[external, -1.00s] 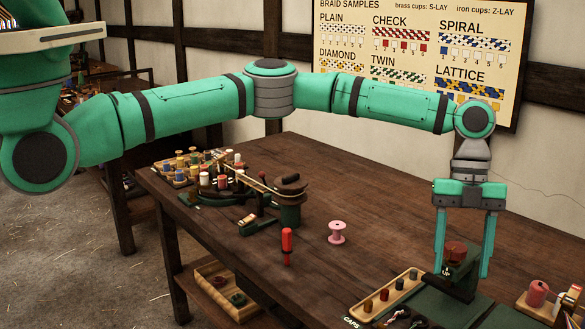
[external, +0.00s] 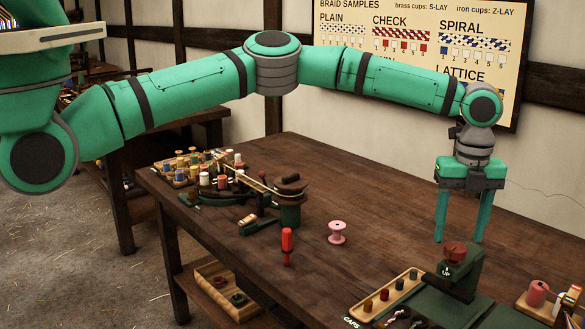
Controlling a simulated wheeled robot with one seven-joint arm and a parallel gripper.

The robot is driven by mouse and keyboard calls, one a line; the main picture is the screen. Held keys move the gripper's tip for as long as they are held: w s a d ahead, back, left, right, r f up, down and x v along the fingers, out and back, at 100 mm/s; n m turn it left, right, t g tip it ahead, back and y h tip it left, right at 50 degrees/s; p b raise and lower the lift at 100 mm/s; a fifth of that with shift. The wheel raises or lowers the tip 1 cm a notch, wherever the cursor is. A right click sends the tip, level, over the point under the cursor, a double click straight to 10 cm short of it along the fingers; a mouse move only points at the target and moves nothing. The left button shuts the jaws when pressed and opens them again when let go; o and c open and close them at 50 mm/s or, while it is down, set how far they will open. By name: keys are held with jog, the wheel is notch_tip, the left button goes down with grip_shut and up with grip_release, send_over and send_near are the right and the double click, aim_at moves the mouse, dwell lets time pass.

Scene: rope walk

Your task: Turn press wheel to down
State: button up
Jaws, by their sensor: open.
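The press (external: 467,274) is a dark green stand near the table's right front. Its red-brown wheel (external: 455,251) sits at the top, above a small label that reads "UP". My gripper (external: 459,241) is above and around the level of the wheel's top, with its two teal fingers pointing down. The fingers are spread wide and nothing is between them. They appear apart from the wheel, though the depth between them is hard to tell.
A wooden tray of caps (external: 385,296) lies left of the press. A pink spool (external: 337,232) and a red-handled tool (external: 287,246) stand mid-table. A braiding device (external: 289,212) and several bobbins are at the left. The table (external: 390,205) is clear behind the press.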

aim_at(455, 253)
jog(key=shift+f, duration=1.4)
jog(key=c, duration=1.1)
jog(key=shift+o, duration=0.2)
